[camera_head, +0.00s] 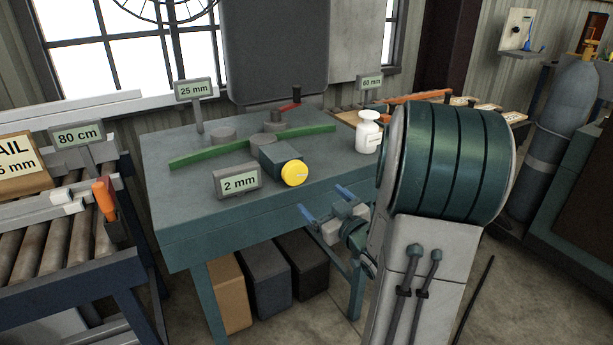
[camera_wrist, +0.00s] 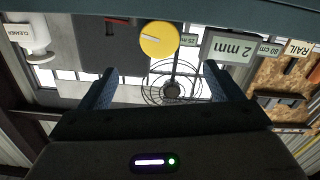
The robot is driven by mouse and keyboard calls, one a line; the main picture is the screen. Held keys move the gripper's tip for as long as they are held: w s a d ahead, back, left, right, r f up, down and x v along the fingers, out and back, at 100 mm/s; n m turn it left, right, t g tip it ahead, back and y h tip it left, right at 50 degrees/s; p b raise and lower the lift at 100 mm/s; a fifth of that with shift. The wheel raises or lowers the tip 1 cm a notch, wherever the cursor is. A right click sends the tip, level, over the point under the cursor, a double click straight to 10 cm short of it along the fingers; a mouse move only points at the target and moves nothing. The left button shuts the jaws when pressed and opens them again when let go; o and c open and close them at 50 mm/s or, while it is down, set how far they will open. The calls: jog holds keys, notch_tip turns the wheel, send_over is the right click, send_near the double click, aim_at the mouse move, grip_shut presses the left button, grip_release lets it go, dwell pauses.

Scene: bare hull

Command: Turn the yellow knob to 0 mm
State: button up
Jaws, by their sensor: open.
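The yellow knob (camera_head: 295,174) sits on the front of a dark teal block (camera_head: 281,157) at the front edge of the workbench. A pale pointer line shows on its face. Left of it a small display (camera_head: 239,181) reads 2 mm. In the wrist view the yellow knob (camera_wrist: 159,40) appears upside down beyond the fingertips, with the display (camera_wrist: 232,48) to its right. My gripper (camera_wrist: 158,80) is open and empty, with its blue fingers apart. In the head view my gripper (camera_head: 328,205) is below and right of the knob, apart from it.
The teal workbench (camera_head: 190,222) also carries a green bar (camera_head: 210,152), a red-handled crank (camera_head: 286,107) and a white bottle (camera_head: 368,134). Other signs read 25 mm (camera_head: 193,89), 60 mm (camera_head: 371,83) and 80 cm (camera_head: 77,135). Several boxes stand under the bench.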

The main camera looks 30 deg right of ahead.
aim_at(297, 175)
jog(key=w+m+p, duration=0.1)
jog(key=w, duration=0.3)
jog(key=w+p, duration=0.1)
jog(key=w, duration=0.4)
jog(key=w+m+p, duration=0.1)
jog(key=w, duration=0.4)
jog(key=shift+w+a+r+m, duration=0.15)
jog(key=shift+a+m, duration=0.1)
jog(key=shift+m, duration=0.05)
jog(key=shift+c, duration=0.4)
jog(key=c, duration=0.9)
